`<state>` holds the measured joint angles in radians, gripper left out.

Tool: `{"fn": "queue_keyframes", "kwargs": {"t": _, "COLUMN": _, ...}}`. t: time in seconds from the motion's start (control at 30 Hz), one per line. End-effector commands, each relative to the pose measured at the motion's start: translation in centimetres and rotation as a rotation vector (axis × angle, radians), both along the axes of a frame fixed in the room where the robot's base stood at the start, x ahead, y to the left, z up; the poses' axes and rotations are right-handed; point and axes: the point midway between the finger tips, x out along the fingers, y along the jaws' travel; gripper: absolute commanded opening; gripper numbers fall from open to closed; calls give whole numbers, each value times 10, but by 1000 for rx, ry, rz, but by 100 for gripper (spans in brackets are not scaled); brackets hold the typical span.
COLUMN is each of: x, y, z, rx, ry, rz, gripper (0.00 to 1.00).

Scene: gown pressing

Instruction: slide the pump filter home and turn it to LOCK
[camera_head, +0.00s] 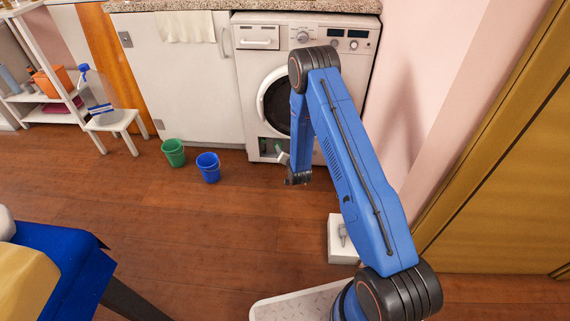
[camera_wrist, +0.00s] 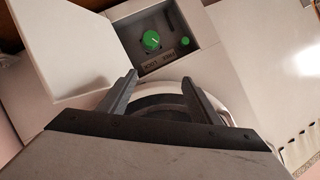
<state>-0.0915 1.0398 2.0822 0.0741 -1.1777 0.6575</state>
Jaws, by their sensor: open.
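The washing machine (camera_head: 252,75) stands against the back wall. Its small lower-left compartment is open and shows green inside in the head view. In the wrist view the round green pump filter knob (camera_wrist: 151,41) with a pale mark sits in the grey recess (camera_wrist: 172,22). How far in it sits I cannot tell. Two small labels (camera_wrist: 160,60) below it are too blurred to read. A small green part (camera_wrist: 185,41) is beside it. My gripper (camera_wrist: 160,80) is open and empty, its fingers pointing toward the recess, apart from the knob. In the head view my gripper (camera_head: 297,180) hangs low before the machine.
A white flap (camera_wrist: 60,45) stands open left of the recess in the wrist view. A blue bucket (camera_head: 208,168) and a green bucket (camera_head: 173,153) stand on the floor to the left. A white box (camera_head: 341,252) lies near my base. The middle floor is clear.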

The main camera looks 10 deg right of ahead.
Motion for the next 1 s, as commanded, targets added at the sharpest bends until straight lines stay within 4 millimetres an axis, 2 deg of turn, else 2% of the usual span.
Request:
{"fn": "queue_keyframes", "kwargs": {"t": 0.03, "x": -4, "y": 1, "z": -18, "rx": 9, "ry": -8, "rz": -3, "gripper": 58}}
{"fn": "queue_keyframes", "kwargs": {"t": 0.2, "x": -13, "y": 2, "z": -54, "rx": 32, "ry": -45, "rz": -12, "gripper": 58}}
{"fn": "queue_keyframes", "kwargs": {"t": 0.3, "x": -17, "y": 2, "z": -65, "rx": 40, "ry": -59, "rz": -15, "gripper": 58}}
{"fn": "queue_keyframes", "kwargs": {"t": 0.47, "x": -17, "y": 2, "z": -72, "rx": 46, "ry": -68, "rz": -17, "gripper": 58}}
{"fn": "queue_keyframes", "kwargs": {"t": 0.67, "x": 2, "y": 2, "z": -77, "rx": 46, "ry": -70, "rz": -17, "gripper": 58}}
{"fn": "queue_keyframes", "kwargs": {"t": 1.0, "x": 53, "y": 3, "z": -94, "rx": 46, "ry": -69, "rz": -17, "gripper": 58}}
